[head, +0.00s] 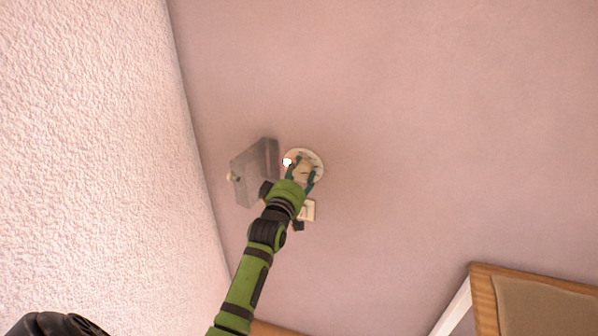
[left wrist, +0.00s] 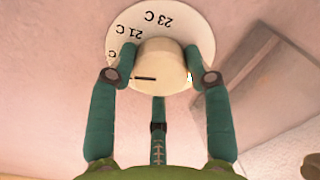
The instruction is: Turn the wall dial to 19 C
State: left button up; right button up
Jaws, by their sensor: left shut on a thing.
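The wall dial is a round cream plate (head: 316,157) on the pink wall in the head view. In the left wrist view the plate (left wrist: 178,18) shows upside-down marks, 21 C and 23 C, and part of another label at its left. Its cream knob (left wrist: 160,62) carries a short black line pointing left in that view. The mark it points at is hidden behind a finger. My left gripper (head: 303,173) is shut on the knob, with green fingers on both sides of it in the left wrist view (left wrist: 160,70). My right gripper is not in view.
A grey box (head: 254,172) sticks out from the wall just left of the dial. A small cream switch plate (head: 308,210) is below the dial, partly behind my wrist. A wood-framed board (head: 540,308) is at lower right. A rough white surface (head: 90,130) fills the left.

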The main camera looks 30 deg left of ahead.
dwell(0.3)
pick_arm(q)
jog(key=o, duration=1.2)
jog(key=shift+c, duration=0.2)
jog(key=v, duration=1.2)
